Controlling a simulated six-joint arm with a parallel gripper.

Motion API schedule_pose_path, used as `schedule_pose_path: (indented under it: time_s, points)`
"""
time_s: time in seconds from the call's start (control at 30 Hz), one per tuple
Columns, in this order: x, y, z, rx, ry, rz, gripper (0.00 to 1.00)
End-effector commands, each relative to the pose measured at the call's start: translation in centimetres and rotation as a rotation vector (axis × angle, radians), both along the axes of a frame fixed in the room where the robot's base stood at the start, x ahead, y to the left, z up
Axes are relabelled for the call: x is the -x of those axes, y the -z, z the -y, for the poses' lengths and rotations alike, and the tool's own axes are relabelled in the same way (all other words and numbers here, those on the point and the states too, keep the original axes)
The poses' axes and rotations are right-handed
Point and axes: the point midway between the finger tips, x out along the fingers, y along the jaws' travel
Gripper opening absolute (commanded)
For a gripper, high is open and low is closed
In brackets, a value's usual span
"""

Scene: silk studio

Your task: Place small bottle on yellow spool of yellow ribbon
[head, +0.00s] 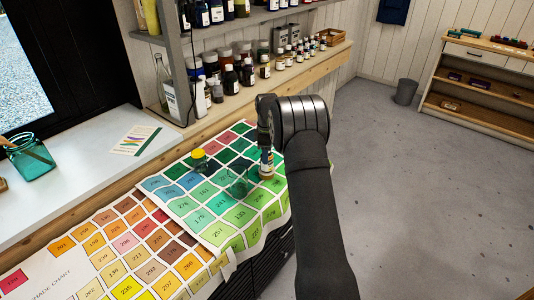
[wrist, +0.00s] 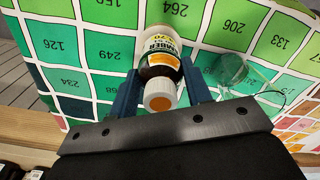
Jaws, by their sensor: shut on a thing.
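The small bottle (head: 267,164) has a pale label with yellow and dark print and shows upright in the head view. My gripper (head: 265,146) is shut on it from above. In the wrist view the bottle (wrist: 162,62) lies between my two blue fingers, its orange-and-white cap end toward me. I cannot tell whether its base touches the chart. The yellow spool (head: 199,154) sits on the shade chart, to the left of the bottle and apart from it. The spool does not show in the wrist view.
A clear glass (head: 238,186) stands on the shade chart (head: 225,236), between and in front of bottle and spool; it also shows in the wrist view (wrist: 243,76). Shelves of bottles (head: 240,90) line the wall behind. A teal jar (head: 30,160) stands at far left.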

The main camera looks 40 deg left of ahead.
Motion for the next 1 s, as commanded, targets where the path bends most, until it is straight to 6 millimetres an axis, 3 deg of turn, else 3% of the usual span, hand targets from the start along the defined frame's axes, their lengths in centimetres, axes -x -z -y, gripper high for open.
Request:
schedule_pose_path:
  time_s: [0.1, 0.13, 0.2, 0.23, 0.5, 0.63, 1.0]
  points:
    - [0.0, 0.3, 0.0, 0.0, 0.0, 0.0, 0.2]
    - [0.0, 0.3, 0.0, 0.0, 0.0, 0.0, 0.51]
    - [0.0, 0.3, 0.0, 0.0, 0.0, 0.0, 0.64]
    - [0.0, 0.3, 0.0, 0.0, 0.0, 0.0, 0.66]
    - [0.0, 0.2, 0.0, 0.0, 0.0, 0.0, 0.66]
    - [0.0, -0.8, 0.0, -0.002, 0.0, 0.001, 0.66]
    - [-0.1, -8.4, -0.1, -0.003, 0.0, 0.003, 0.66]
